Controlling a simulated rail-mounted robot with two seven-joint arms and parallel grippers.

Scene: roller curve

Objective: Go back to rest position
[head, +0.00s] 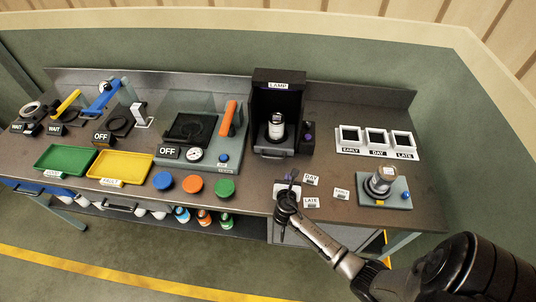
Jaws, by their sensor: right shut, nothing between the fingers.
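My right gripper (287,197) is at the front edge of the workbench (330,188), its arm coming in from the lower right. It is shut and empty. It is over or close in front of a small grey plate (280,188) with a dark upright part, and it hides part of that plate. I cannot tell whether they touch. My left gripper is not in view.
White tags reading DAY (311,180), LATE (311,202) and EARLY (341,193) lie right of the gripper. A lamp box (279,85) holding a canister stands behind. A device with a metal cylinder (381,180) stands right. A labelled three-slot tray (378,155) is behind it.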

